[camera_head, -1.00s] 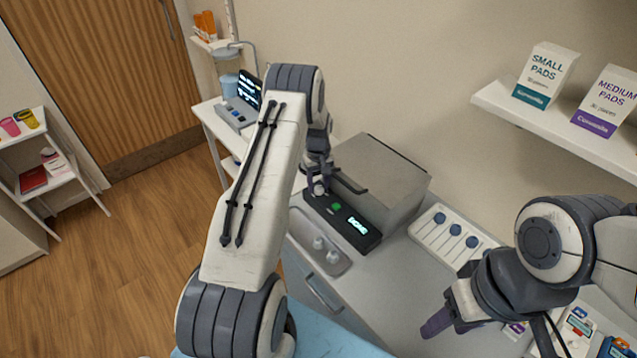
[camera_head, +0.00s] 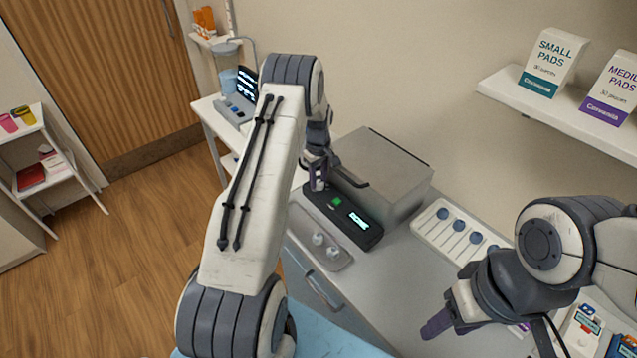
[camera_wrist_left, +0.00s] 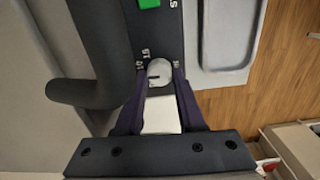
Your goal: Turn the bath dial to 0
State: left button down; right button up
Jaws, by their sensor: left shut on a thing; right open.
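The round pale bath dial (camera_wrist_left: 159,72) sits on the dark control panel (camera_wrist_left: 158,30) in the left wrist view. A dark pointer mark on it points left, and small white numbers are printed around it, too small to read surely. My left gripper (camera_wrist_left: 162,78) is shut on the dial, with one purple finger on each side. In the head view, my left gripper (camera_head: 318,180) is at the left end of the black panel (camera_head: 369,233), mostly hiding the dial. My right gripper (camera_head: 436,326) hangs open at lower right, holding nothing visible.
The panel has a green button (camera_head: 336,202) and a lit display (camera_head: 358,220). It fronts a grey box (camera_head: 385,165) with a dark handle. A metal tray (camera_head: 318,243) lies before it. A white slider board (camera_head: 437,229) lies to the right, below a shelf (camera_head: 560,112) of boxes.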

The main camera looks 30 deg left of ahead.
pick_arm(q)
jog(key=n+b, duration=0.1)
jog(key=n, duration=0.2)
jog(key=shift+f+b, duration=0.1)
jog(key=shift+b, duration=0.2)
jog(key=n+b, duration=0.1)
jog(key=n, duration=0.2)
jog(key=shift+n+b, duration=0.3)
jog(key=n+b, duration=0.1)
jog(key=n, duration=0.2)
jog(key=shift+s, duration=0.15)
jog(key=shift+n+b, duration=0.3)
jog(key=shift+n, duration=1.2)
jog(key=shift+r, duration=0.2)
jog(key=c, duration=0.8)
grip_release()
